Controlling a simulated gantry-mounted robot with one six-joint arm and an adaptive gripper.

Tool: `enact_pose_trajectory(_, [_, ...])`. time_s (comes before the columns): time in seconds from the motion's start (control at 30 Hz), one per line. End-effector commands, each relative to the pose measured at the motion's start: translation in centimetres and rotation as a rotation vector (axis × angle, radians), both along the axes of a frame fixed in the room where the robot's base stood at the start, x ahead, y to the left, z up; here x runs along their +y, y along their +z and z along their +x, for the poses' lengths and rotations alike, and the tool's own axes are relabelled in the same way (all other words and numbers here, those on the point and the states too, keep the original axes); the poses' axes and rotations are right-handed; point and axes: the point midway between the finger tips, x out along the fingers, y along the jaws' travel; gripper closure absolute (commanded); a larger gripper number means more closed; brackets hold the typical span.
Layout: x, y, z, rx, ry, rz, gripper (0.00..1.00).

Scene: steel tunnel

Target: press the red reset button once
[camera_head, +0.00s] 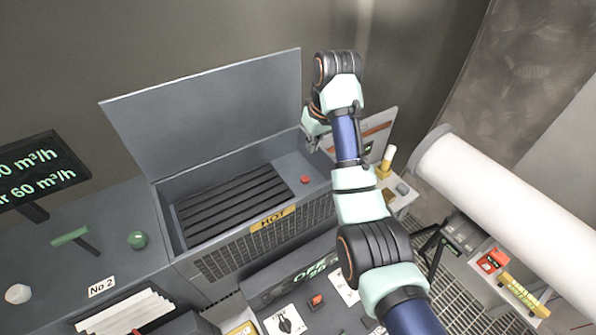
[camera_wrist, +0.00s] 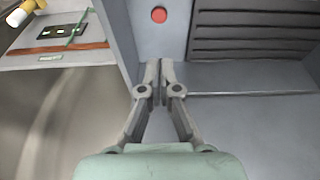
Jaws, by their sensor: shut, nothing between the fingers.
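The red reset button (camera_head: 305,179) is a small round red button on the grey top of the open heater unit, right of its dark slats. It also shows in the wrist view (camera_wrist: 159,14) at the top middle, beyond the fingertips. My gripper (camera_wrist: 160,66) is shut and empty, with its fingertips together against a view of the grey housing. The fingertips are apart from the button in the picture. In the head view my gripper is mostly hidden behind my arm, above the right end of the unit.
The heater's raised lid (camera_head: 210,110) stands behind the slats (camera_head: 230,205). A yellow HOT label (camera_head: 273,217) is on its front. A large white pipe (camera_head: 510,205) lies at right. A green knob (camera_head: 137,240) and a display (camera_head: 40,172) are at left. A panel with a brown strip (camera_wrist: 55,47) shows beside the unit.

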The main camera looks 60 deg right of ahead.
Motion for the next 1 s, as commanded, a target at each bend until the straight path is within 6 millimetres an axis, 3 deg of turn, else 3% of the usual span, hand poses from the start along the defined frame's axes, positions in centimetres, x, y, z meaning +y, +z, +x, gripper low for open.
enact_pose_trajectory(0.17, [0.0, -0.3, 0.1, -0.001, 0.0, -0.001, 1.0])
enact_pose_trajectory(0.4, [-0.3, -3.6, 0.7, -0.001, 0.0, -0.002, 1.0])
enact_pose_trajectory(0.47, [-0.4, -3.6, 0.9, 0.001, 0.0, 0.002, 1.0])
enact_pose_trajectory(0.8, [-1.3, -10.5, 2.3, 0.001, 0.0, 0.001, 1.0])
enact_pose_trajectory(1.0, [-1.3, -13.0, 2.2, -0.001, 0.0, -0.002, 1.0])
